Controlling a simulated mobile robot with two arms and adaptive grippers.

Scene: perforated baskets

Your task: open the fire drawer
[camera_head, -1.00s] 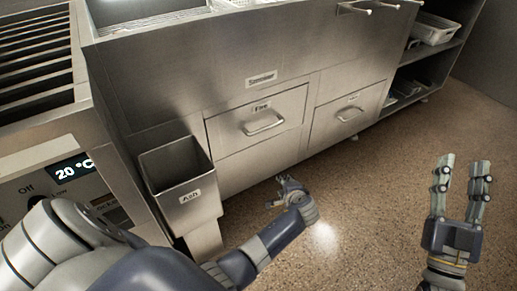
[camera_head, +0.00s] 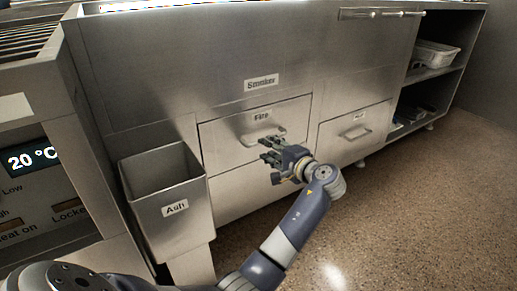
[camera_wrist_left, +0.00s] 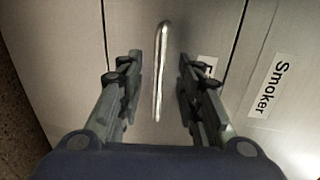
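The fire drawer (camera_head: 224,142) is a steel front labelled "Fire", and it looks shut in the steel smoker unit. Its bar handle (camera_wrist_left: 161,70) lies between the two fingers of my left gripper (camera_wrist_left: 160,75) in the left wrist view, with gaps on both sides. My left gripper (camera_head: 270,146) is open in front of the handle in the head view and hides part of it. I cannot tell how deep the handle sits between the fingers. My right gripper is not in view.
A steel bin labelled "Ash" (camera_head: 170,189) stands left of the drawer. A second drawer (camera_head: 352,132) with a handle is to the right, then open shelves (camera_head: 436,73) with a white basket (camera_head: 437,55). The speckled floor (camera_head: 420,210) in front is clear.

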